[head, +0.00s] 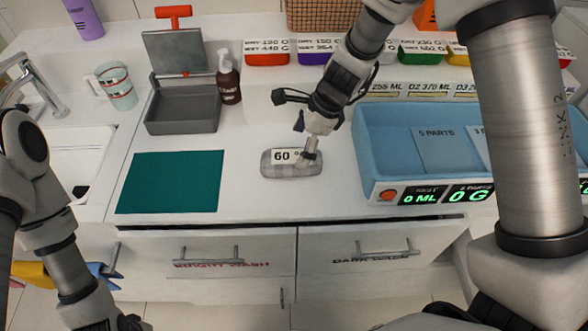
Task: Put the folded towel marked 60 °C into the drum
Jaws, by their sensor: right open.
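The folded towel (290,170) is a small grey checked bundle with a white label reading 60. It lies flat on the white counter near the front edge. My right gripper (297,124) is open just above and behind the towel. One finger points down at the towel's right part, and the other is spread out to the left. I cannot tell whether the lower finger touches the towel. Of my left gripper (130,322) only a dark piece shows at the bottom edge, so its jaws are hidden. I cannot make out a drum in this view.
A green mat (170,182) lies left of the towel. Behind it are a grey open-lidded box (182,122) and a brown pump bottle (228,80). A blue bin (371,165) with displays reading 0 ML and 0 G stands right. Two handled drawers (208,250) are below.

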